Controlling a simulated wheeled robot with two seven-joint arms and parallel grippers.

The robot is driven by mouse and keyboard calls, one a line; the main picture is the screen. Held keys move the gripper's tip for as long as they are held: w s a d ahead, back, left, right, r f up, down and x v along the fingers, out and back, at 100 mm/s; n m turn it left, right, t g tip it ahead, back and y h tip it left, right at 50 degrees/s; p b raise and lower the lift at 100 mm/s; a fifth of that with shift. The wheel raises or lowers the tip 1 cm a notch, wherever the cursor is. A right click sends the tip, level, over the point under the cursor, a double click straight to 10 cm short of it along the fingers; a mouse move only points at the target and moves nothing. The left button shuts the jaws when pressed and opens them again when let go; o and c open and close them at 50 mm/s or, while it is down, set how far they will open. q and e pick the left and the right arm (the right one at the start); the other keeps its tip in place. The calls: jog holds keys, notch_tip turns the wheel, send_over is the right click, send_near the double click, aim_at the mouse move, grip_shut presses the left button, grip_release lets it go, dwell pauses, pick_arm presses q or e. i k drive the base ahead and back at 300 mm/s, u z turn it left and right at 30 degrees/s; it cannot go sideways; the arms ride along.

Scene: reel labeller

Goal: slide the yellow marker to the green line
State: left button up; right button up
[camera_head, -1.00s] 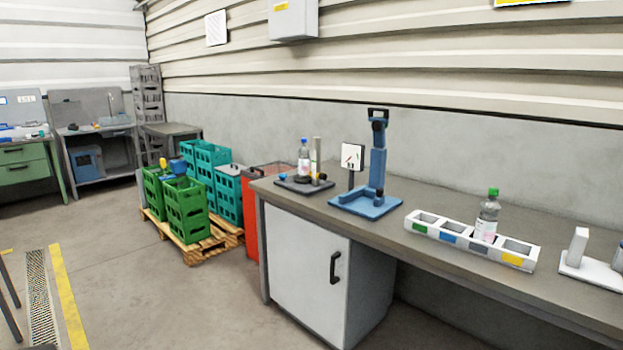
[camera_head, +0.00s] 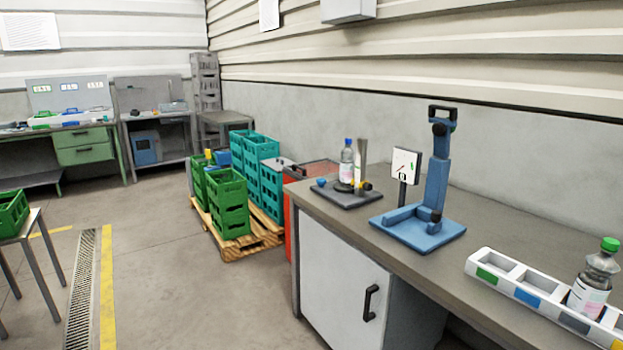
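A dark base plate (camera_head: 349,199) on the near bench carries a bottle with a blue cap (camera_head: 346,162), an upright post (camera_head: 360,160) and a blue knob (camera_head: 320,183). A small yellow part (camera_head: 367,185) sits at the foot of the post; I cannot tell whether it is the yellow marker. A white dial panel (camera_head: 405,163) beside it has a red pointer and a small green mark. I cannot make out a green line on the post. Neither of my grippers is in view.
A blue stand (camera_head: 418,232) and a white tray (camera_head: 535,286) with coloured labels and a green-capped bottle (camera_head: 592,280) stand on the bench (camera_head: 465,258). Green crates (camera_head: 227,204) sit on a pallet (camera_head: 256,238). A small table (camera_head: 28,223) is at left; floor between is clear.

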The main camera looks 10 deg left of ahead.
aim_at(368, 187)
jog(key=u, duration=0.05)
jog(key=i, duration=1.35)
jog(key=z, duration=0.45)
